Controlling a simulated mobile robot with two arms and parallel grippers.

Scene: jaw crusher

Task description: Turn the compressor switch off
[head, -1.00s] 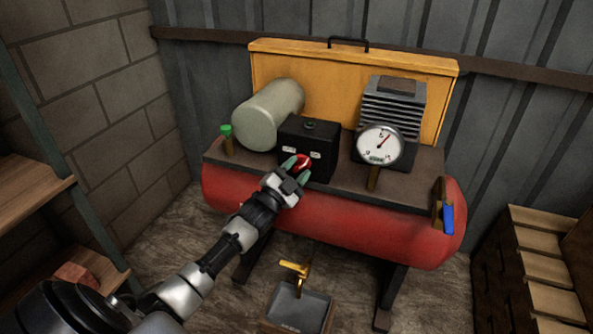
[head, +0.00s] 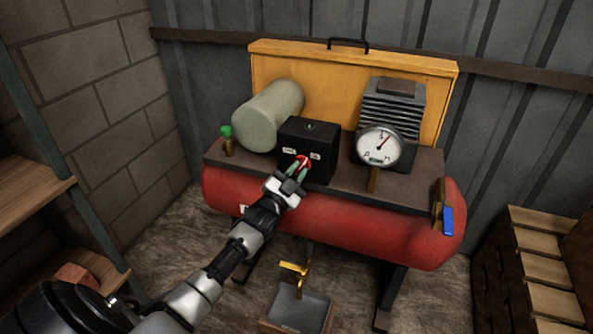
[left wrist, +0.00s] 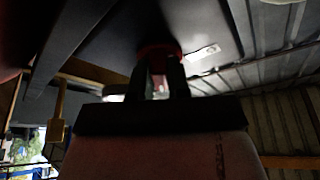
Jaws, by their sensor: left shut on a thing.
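The compressor switch is a red rotary knob (head: 304,161) on the front of a black box (head: 318,136), with small white labels at its upper left and upper right. In the left wrist view the dark fingers (left wrist: 160,80) reach up to the red knob (left wrist: 158,50) against the dark box face. My right gripper is not in view.
The box stands on the deck of a red tank (head: 340,225). A pressure gauge (head: 379,146) is to its right, a grey-green cylinder (head: 268,115) to its left. A blue-handled valve (head: 447,220) is at the tank's right end. Wooden shelves stand at left.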

